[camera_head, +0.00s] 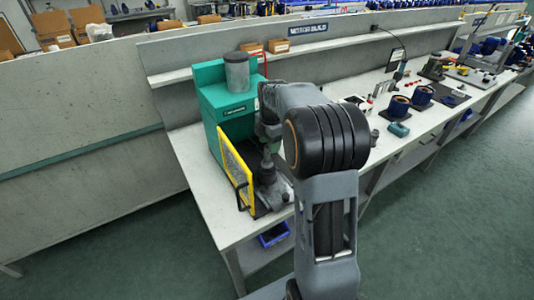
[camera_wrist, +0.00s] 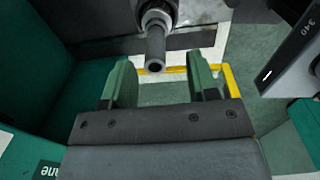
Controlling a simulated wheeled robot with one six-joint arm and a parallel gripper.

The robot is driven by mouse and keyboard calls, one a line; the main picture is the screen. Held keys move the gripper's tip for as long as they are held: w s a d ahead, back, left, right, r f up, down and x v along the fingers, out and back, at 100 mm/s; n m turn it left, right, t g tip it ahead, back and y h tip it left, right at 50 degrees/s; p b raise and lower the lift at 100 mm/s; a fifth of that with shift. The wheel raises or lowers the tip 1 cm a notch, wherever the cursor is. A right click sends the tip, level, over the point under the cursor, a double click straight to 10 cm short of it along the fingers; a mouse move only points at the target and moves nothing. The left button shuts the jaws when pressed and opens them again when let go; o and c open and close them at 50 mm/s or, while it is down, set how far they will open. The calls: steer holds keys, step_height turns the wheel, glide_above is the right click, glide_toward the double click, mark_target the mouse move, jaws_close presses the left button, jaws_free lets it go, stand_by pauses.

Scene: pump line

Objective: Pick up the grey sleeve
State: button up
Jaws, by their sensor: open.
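In the wrist view a dark grey hollow tube (camera_wrist: 155,48) sticks out of a rounded metal holder (camera_wrist: 157,14). It may be the grey sleeve; I cannot tell for sure. My gripper (camera_wrist: 158,75) is open, with one green finger on each side below the tube's end. I see no contact between the fingers and the tube. In the head view my arm hides most of the working area beside the green machine (camera_head: 222,115), and the tube cannot be made out there.
A yellow-framed guard (camera_head: 237,175) stands at the machine's front; its yellow bar (camera_wrist: 232,82) also shows in the wrist view. A grey cylinder (camera_head: 237,74) stands on top of the machine. Blue pump parts (camera_head: 398,107) stand along the bench to the right. A blue bin (camera_head: 273,235) sits below.

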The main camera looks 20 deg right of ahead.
mark_target(267, 149)
steer(key=f, duration=0.3)
steer(key=shift+w+a+f, duration=0.25)
steer(key=shift+w, duration=0.1)
steer(key=shift+f+p, duration=0.3)
steer(key=shift+f, duration=0.4)
steer(key=c, duration=0.8)
